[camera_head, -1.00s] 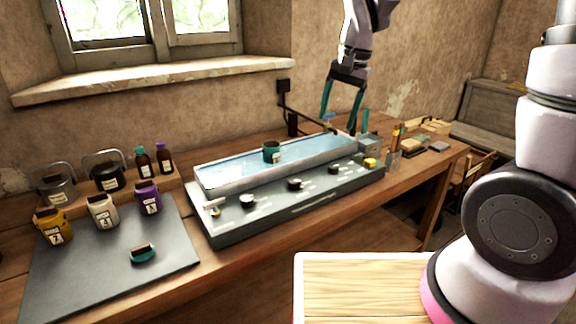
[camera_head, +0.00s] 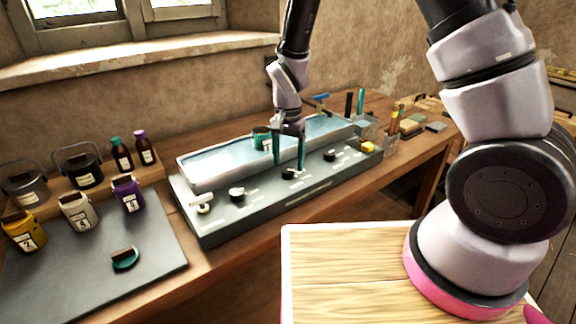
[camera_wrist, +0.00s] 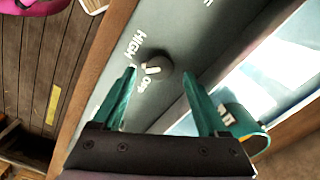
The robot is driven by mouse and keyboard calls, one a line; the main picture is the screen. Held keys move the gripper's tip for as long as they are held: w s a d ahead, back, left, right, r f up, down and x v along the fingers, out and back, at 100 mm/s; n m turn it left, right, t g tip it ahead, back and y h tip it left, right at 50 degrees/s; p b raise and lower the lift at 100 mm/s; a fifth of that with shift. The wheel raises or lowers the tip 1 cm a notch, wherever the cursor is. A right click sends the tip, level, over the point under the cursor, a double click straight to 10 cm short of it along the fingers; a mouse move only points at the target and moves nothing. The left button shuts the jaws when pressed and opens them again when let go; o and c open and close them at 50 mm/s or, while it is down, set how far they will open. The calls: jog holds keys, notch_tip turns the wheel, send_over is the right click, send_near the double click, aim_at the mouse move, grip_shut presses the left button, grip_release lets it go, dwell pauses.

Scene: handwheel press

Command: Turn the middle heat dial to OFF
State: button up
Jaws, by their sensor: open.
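The middle heat dial (camera_head: 288,174) is a dark knob on the front of the grey press panel (camera_head: 215,232). In the wrist view the dial (camera_wrist: 156,71) shows a white mark, with the words HIGH and OFF beside it. The mark is on the side facing the words; I cannot tell its exact setting. My gripper (camera_head: 289,166) is open above the middle dial, teal fingers pointing down. In the wrist view my gripper (camera_wrist: 158,72) has one finger on each side of the dial, with gaps showing. Contact cannot be told.
A left dial (camera_head: 237,194) and a right dial (camera_head: 330,155) sit on the same panel. A teal cup (camera_head: 261,136) stands in the shallow water tray (camera_head: 215,170) behind, close to one finger. Jars and a dark mat (camera_head: 75,270) lie to the left.

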jog(key=shift+f, duration=1.2)
grip_shut()
jog(key=shift+n, duration=0.3)
jog(key=n, duration=0.4)
jog(key=shift+a+n, duration=0.1)
jog(key=shift+n, duration=2)
